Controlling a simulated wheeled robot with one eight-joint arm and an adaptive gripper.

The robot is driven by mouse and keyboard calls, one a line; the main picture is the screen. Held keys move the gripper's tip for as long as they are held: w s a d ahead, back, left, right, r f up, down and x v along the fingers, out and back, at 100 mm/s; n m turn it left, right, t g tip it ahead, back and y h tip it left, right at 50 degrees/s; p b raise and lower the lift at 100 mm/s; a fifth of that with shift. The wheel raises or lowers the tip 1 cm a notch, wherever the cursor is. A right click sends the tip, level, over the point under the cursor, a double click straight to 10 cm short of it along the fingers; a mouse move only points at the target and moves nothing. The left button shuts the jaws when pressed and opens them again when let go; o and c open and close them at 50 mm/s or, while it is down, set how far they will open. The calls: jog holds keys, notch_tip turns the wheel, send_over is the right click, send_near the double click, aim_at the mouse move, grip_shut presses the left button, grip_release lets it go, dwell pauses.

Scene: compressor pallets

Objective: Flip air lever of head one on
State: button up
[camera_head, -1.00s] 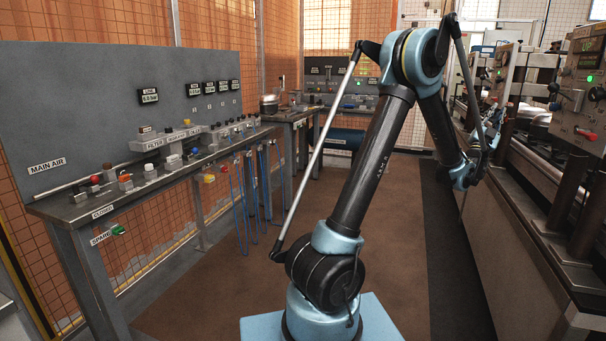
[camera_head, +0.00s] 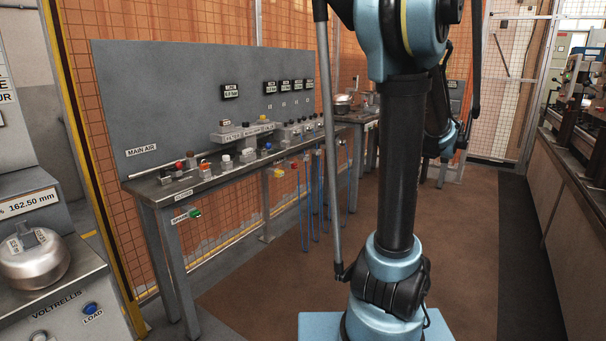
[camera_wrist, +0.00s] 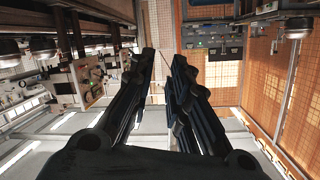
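The air lever of head one cannot be picked out in either view. In the head view, a grey air panel bench (camera_head: 165,188) marked MAIN AIR stands on the left, with small coloured valves and knobs along its top. A machine row (camera_head: 575,115) shows at the right edge of the head view. A machine with a control box (camera_wrist: 88,80) shows at the left of the wrist view, upper part cut off. My gripper (camera_wrist: 165,60) shows in the wrist view with its two dark fingers apart and nothing between them. In the head view my arm hides the gripper.
A grey station (camera_head: 60,310) marked VOLTRELLIS, with a round metal part (camera_head: 35,262) on it, stands at the left. Blue hoses (camera_head: 310,205) hang below the bench. Orange mesh fencing (camera_head: 180,20) stands behind.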

jog(key=s+a+f+n+g+y, duration=0.15)
jog(key=s+a+f, duration=0.25)
jog(key=a, duration=0.4)
jog(key=s+a+f+n+g+y, duration=0.1)
jog(key=s+a+f+n+y, duration=0.3)
jog(key=a, duration=0.5)
jog(key=s+a+f+n+g+y, duration=0.1)
jog(key=s+a+f+g, duration=0.1)
jog(key=s+a+f, duration=0.45)
jog(key=s+a+f+n+g+y, duration=0.1)
jog(key=s+a+f+n+g, duration=0.1)
jog(key=s+a+f, duration=0.2)
jog(key=s+a+f+n+g+y, duration=0.2)
jog(key=s+a+f, duration=0.3)
jog(key=s+a, duration=0.5)
jog(key=s+n+g, duration=0.1)
jog(key=s, duration=0.2)
jog(key=shift+f, duration=0.25)
jog(key=shift+s, duration=0.1)
